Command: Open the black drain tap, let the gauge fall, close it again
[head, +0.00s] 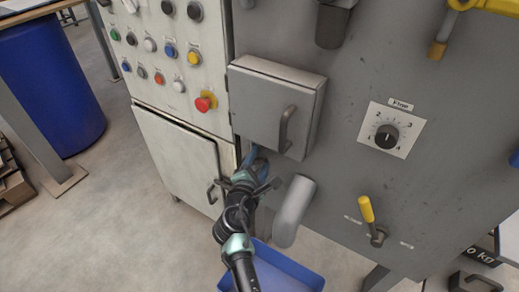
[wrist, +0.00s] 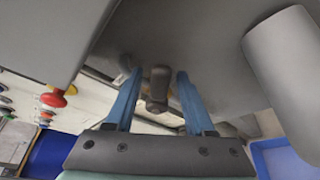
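My gripper (head: 256,166) is below the grey hinged box on the machine front. In the wrist view my gripper (wrist: 157,90) has its two blue fingers apart. A small dark grey-black tap handle (wrist: 157,88) shows between them, with a gap visible on each side. It appears to be the drain tap, and I see no contact with either finger. In the head view the tap is hidden by my gripper and the box. No gauge can be made out in either view.
The grey box (head: 270,105) with a bar handle overhangs my gripper. A grey spout (head: 293,212) stands close on the right, above a blue tray (head: 285,268). A yellow lever (head: 367,210), Flow dial (head: 387,136) and red mushroom button (head: 204,103) are nearby.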

